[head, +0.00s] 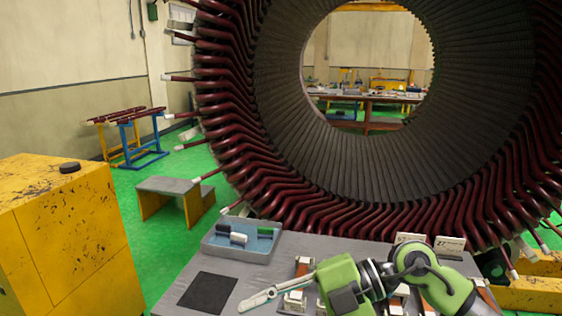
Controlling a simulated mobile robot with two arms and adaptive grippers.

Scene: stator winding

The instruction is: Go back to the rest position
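My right gripper (258,300) shows at the bottom of the head view, at the end of a green arm that comes in from the right. Its long pale fingers point left over the grey table (240,277), near the dark square mat (208,292). The fingers are seen from the side, and I cannot tell whether they are open or shut. I see nothing clearly held in them. My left gripper is not in view. The arm hides part of the table and the parts on it.
The large stator (300,165) with dark red coil ends stands behind the table. A grey-blue tray (222,246) with small items is at the table's back left. White-and-brown parts (294,302) lie beside my arm. A yellow cabinet (65,240) stands left; green floor lies between.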

